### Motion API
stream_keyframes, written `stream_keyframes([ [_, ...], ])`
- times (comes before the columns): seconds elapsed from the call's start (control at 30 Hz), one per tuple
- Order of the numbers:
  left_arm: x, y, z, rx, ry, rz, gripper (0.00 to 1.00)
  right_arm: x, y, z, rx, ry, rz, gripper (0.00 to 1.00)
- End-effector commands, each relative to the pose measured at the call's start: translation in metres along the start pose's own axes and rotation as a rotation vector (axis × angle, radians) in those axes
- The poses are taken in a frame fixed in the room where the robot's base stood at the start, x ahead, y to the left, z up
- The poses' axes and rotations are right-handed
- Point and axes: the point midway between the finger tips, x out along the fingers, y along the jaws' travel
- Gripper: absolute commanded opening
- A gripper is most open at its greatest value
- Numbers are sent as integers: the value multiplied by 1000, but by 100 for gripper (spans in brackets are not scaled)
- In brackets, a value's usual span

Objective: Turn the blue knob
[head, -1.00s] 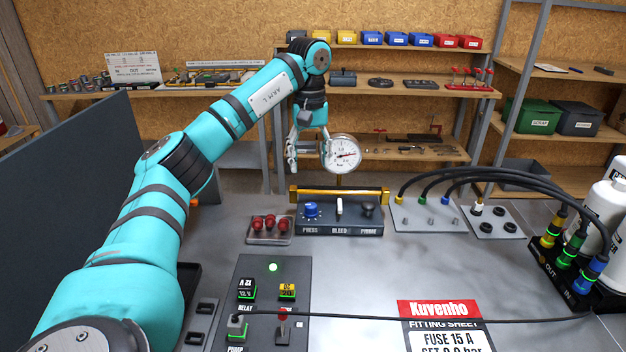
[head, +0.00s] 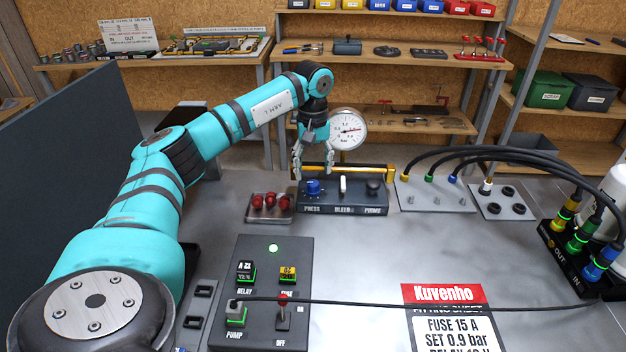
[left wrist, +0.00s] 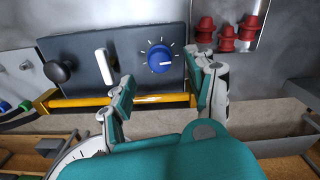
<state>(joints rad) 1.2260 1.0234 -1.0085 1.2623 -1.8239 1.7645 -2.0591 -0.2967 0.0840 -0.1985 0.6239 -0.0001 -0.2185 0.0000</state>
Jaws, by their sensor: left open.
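The blue knob (head: 313,187) sits at the left of a dark panel (head: 345,210), above the label PRESS. In the left wrist view the knob (left wrist: 159,58) has a white pointer line and tick marks around it. My left gripper (head: 313,174) is open and hangs just above and behind the knob. A white lever (head: 343,185) and a black knob (head: 373,187) stand further right on the panel. My right gripper is not in view.
A round gauge (head: 347,129) stands behind the panel, and a yellow bar (head: 375,170) runs along its back edge. A tray of red caps (head: 270,203) is left of the panel. A hose plate (head: 434,195) is to its right.

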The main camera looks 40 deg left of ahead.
Motion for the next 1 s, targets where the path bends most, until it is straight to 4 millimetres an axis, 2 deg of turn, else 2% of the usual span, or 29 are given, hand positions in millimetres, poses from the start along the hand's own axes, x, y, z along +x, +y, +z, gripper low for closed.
stream_keyframes([
  [0.1,22,-1,1,0,-2,-3,57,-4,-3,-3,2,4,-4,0],
  [0.3,44,0,0,0,0,0,57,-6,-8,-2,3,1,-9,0],
  [0.67,50,0,0,0,1,0,57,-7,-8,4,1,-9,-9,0],
  [1.0,49,0,0,0,1,0,14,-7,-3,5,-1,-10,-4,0],
])
